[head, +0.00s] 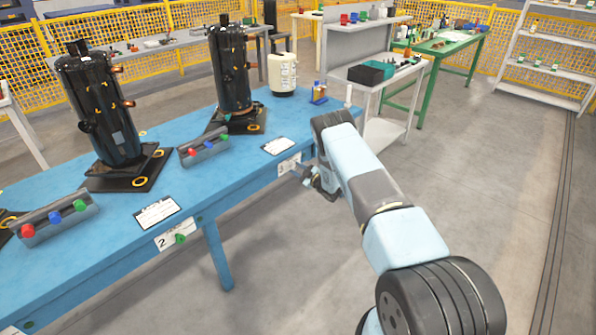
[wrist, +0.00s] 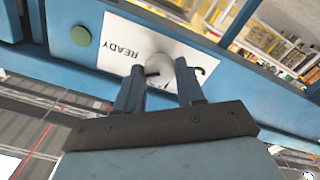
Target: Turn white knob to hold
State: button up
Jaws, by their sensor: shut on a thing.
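The white knob (wrist: 184,70) is on a white label plate (wrist: 130,50) with the word READY, seen upside down in the wrist view. In the head view, a white plate (head: 289,165) is on the front edge of the blue table (head: 230,165). My gripper (wrist: 176,78) is shut on the white knob, with one finger on each side. In the head view, my gripper (head: 305,173) is at the table's front edge and hides the knob. The rest of the plate's lettering is partly hidden by the knob and fingers.
A green knob (head: 180,239) is on the plate marked 2, farther left. Black compressors (head: 98,108) stand on the table with racks of coloured caps (head: 203,146) and paper sheets (head: 157,214). A green round part (wrist: 81,36) is beside the READY plate. The floor at right is clear.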

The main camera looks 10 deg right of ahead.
jog(key=n, duration=0.5)
jog(key=shift+n, duration=0.3)
jog(key=n, duration=0.5)
jog(key=shift+s+a+f, duration=0.1)
jog(key=shift+s+f, duration=0.05)
jog(key=shift+f, duration=0.1)
jog(key=shift+f+n, duration=0.1)
jog(key=shift+n, duration=0.3)
jog(key=o, duration=1)
jog(key=v, duration=1.3)
jog(key=shift+s+d, duration=0.2)
jog(key=shift+d, duration=0.1)
